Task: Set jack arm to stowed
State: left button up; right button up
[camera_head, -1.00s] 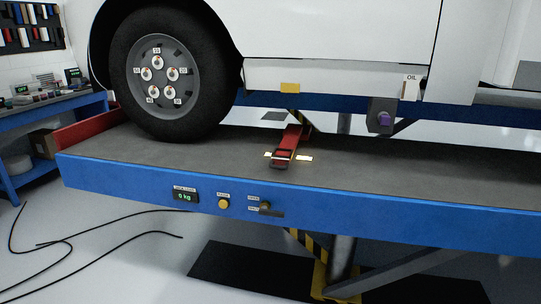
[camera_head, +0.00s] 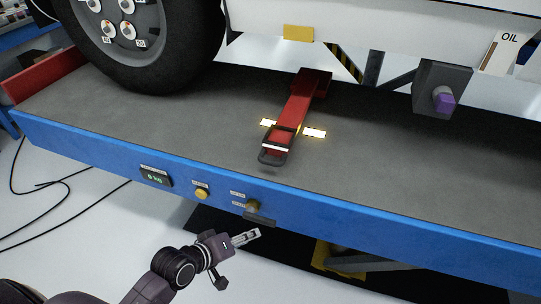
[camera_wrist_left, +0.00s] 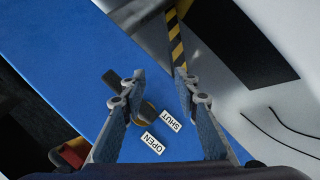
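The red jack arm (camera_head: 292,115) lies along the grey lift deck, its black loop handle (camera_head: 275,152) toward the front edge. Glowing pale marks (camera_head: 314,133) flank it on both sides. My left gripper (camera_head: 250,236) is in front of the blue side rail, just below a dark lever with a brass knob (camera_head: 254,208). In the left wrist view, my left gripper (camera_wrist_left: 158,92) is open, fingers apart. The lever (camera_wrist_left: 122,84) and its knob show beyond and between them, with OPEN and SHUT labels (camera_wrist_left: 171,120) beside. I cannot tell any contact. My right gripper is not in view.
The blue rail (camera_head: 120,160) also carries a kg display (camera_head: 156,177) and a yellow button (camera_head: 202,193). The motorhome's wheel (camera_head: 150,40) stands on the deck at left. A grey box with a purple plug (camera_head: 443,98) hangs at right. The deck's front right is clear.

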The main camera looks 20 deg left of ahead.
pick_arm(q)
jog(key=shift+t+h, duration=0.3)
jog(key=shift+h, duration=0.1)
jog(key=r, duration=0.1)
jog(key=d+r, duration=0.1)
jog(key=r, duration=0.3)
jog(key=shift+w+d+r, duration=0.2)
jog(key=shift+d+r, duration=0.05)
jog(key=n+t+h, duration=0.2)
jog(key=n+t, duration=0.2)
jog(key=n, duration=0.3)
send_near(267, 164)
jog(key=w+d+f, duration=0.1)
jog(key=w+d, duration=0.1)
jog(key=w, duration=0.1)
jog(key=shift+w+t+p, duration=0.3)
jog(key=shift+w+p, duration=0.15)
jog(key=shift+p, duration=0.1)
jog(key=p+x, duration=0.1)
jog(key=x, duration=0.5)
jog(key=shift+w+d+f, duration=0.1)
jog(key=shift+w+f, duration=0.05)
jog(key=shift+f, duration=0.05)
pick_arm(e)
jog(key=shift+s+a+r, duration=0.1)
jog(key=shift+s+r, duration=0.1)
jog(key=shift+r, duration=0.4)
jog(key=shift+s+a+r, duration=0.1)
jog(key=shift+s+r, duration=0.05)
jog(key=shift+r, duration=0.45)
